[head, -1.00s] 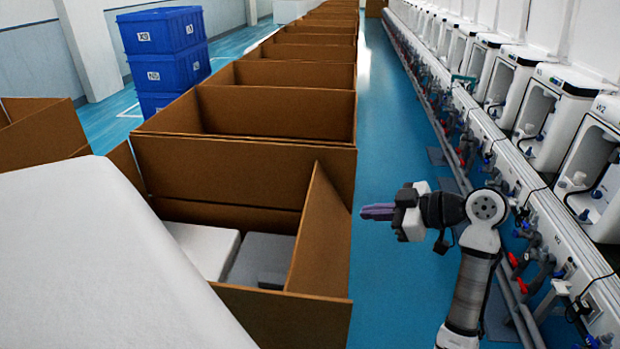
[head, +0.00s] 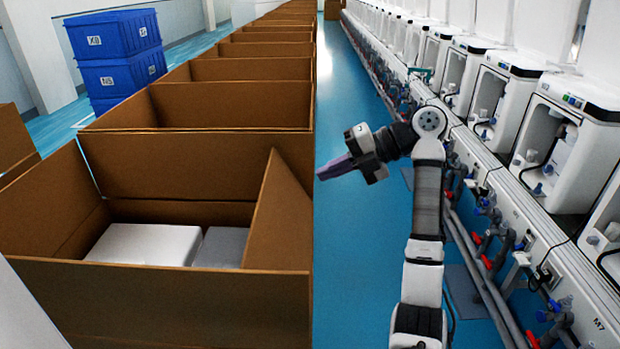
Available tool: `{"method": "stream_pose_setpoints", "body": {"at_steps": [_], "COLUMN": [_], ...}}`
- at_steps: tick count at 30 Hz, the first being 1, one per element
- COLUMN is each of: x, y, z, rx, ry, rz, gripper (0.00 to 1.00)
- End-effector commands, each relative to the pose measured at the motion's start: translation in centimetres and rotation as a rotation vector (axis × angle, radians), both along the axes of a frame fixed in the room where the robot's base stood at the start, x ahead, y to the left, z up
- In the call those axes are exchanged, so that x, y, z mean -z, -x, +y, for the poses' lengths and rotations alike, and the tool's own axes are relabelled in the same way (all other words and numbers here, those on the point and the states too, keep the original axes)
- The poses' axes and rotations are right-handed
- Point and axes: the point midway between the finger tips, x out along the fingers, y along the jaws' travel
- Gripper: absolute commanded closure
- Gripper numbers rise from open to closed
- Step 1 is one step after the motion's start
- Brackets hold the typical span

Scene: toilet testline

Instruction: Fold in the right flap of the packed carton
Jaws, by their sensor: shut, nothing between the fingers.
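The packed carton (head: 170,305) is a brown open box at the lower left of the head view. A white block (head: 145,244) and a grey block (head: 220,248) lie inside it. Its right flap (head: 280,222) stands up along the right side, leaning a little inward at the top. The far flap (head: 170,168) and the left flap (head: 45,205) are also raised. My gripper (head: 334,169) is shut and empty, to the right of the right flap and apart from it, over the blue aisle. Its purple fingers point left.
A row of open cartons (head: 230,102) runs away behind the packed carton. Blue crates (head: 120,75) are stacked at the upper left. A test line of white units (head: 560,145) with pipes stands on the right. The blue aisle floor (head: 350,240) between is free.

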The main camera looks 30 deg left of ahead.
Motion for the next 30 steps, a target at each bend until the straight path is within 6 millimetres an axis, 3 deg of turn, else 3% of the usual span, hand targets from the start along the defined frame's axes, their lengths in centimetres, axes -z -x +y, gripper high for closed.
{"method": "stream_pose_setpoints", "body": {"at_steps": [15, 21, 30], "x": [4.8, 5.7, 6.0], "y": [4.8, 5.6, 5.7], "z": [7.7, 9.0, 9.2], "rx": [0.000, 0.002, 0.002], "ry": [0.001, 0.001, 0.001], "rz": [0.004, 0.002, 0.001], "gripper": [1.00, 1.00, 1.00]}}
